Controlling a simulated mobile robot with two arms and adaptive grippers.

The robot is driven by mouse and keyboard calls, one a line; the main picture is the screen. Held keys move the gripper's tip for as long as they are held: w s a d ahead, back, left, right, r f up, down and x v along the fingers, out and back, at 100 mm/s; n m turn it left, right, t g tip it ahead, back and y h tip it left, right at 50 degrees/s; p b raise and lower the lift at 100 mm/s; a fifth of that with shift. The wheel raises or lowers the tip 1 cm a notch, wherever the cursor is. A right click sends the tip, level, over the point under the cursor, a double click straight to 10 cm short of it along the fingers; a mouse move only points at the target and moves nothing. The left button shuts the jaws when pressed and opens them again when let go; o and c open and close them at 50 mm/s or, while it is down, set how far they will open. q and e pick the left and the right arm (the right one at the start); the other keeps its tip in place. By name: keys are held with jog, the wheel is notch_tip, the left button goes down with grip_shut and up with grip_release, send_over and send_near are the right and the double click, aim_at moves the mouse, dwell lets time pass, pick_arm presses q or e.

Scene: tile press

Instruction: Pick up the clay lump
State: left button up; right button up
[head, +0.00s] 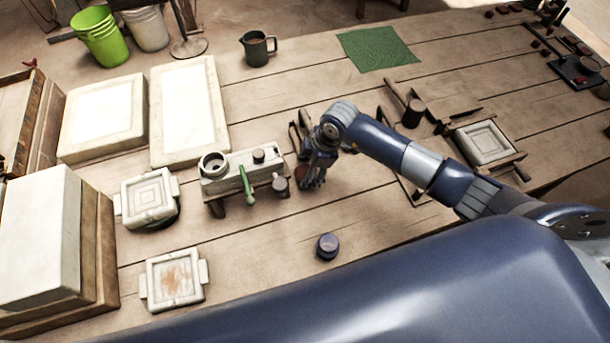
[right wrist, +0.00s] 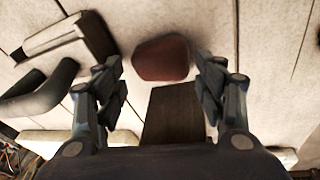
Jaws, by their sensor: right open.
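The clay lump (right wrist: 160,58) is a reddish-brown, rounded block lying on the wooden table. In the right wrist view it sits between and just beyond the fingertips of my right gripper (right wrist: 159,72), with a gap on both sides. In the head view my right gripper (head: 311,180) points down low over the table, right of the grey press stand. The clay lump (head: 301,173) shows there only as a small reddish patch, mostly hidden by the gripper. The right gripper is open and empty. My left gripper is not in view.
A pale stand with a green-handled tool (head: 246,185) is close on the left. A small dark blue round pot (head: 327,246) stands in front. Square moulds (head: 173,279), white slabs (head: 188,110), a green mat (head: 377,48) and a dark jug (head: 257,48) lie around.

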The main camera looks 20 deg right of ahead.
aim_at(306, 173)
jog(key=x, duration=0.3)
jog(key=shift+f, duration=0.25)
jog(key=shift+c, duration=0.7)
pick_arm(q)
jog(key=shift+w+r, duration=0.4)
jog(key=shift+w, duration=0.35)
pick_arm(e)
jog(key=c, duration=0.8)
jog(key=shift+o, duration=0.2)
jog(key=shift+r, duration=0.1)
